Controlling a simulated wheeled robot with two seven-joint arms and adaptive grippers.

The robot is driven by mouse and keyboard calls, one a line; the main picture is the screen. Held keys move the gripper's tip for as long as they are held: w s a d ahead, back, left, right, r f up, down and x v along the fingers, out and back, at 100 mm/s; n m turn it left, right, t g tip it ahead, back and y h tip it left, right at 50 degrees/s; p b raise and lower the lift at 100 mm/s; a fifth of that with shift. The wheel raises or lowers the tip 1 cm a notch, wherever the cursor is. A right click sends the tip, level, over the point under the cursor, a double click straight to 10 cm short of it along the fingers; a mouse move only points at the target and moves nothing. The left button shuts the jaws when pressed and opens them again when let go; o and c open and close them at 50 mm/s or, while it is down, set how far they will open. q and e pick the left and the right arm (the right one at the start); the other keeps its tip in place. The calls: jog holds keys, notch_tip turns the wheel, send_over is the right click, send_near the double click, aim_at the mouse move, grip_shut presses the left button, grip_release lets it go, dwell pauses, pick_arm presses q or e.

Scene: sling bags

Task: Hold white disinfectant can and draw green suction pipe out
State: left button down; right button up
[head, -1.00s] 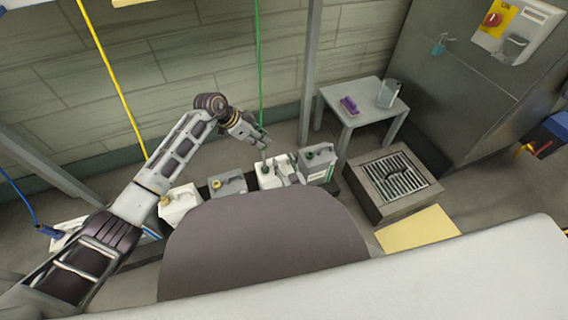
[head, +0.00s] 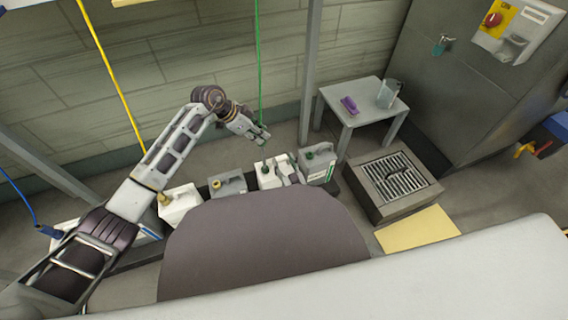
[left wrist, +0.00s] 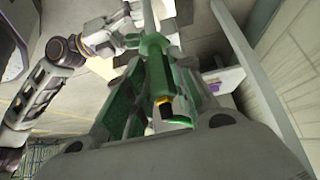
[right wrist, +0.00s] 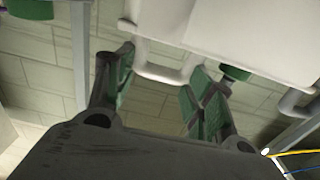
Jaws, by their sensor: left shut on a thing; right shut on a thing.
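The white disinfectant can (head: 265,174) stands in the row of cans on the floor in the head view. My right gripper (head: 291,178) is at its right side, partly hidden behind my body. In the right wrist view the can's white body (right wrist: 250,35) fills the top, and my right gripper (right wrist: 160,85) is shut on its handle (right wrist: 158,72). My left gripper (head: 262,138) is above the can. In the left wrist view it is shut on the green suction pipe (left wrist: 154,70), which has a black and yellow part. The pipe's lower end is unclear in the head view.
A white can with a yellow cap (head: 180,205) and a grey can (head: 227,187) stand left of the white can. A small table (head: 350,105) and a floor grate (head: 397,178) are further right.

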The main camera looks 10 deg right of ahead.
pick_arm(q)
jog(key=shift+r, duration=2.75)
jog(key=shift+r, duration=1.95)
pick_arm(e)
jog(key=o, duration=1.3)
jog(key=shift+c, duration=0.2)
jog(key=shift+s, duration=0.2)
jog(key=shift+s+d, duration=0.15)
jog(key=shift+s, duration=0.5)
jog(key=s+d, duration=0.1)
jog(key=s, duration=0.9)
jog(key=shift+d, duration=0.35)
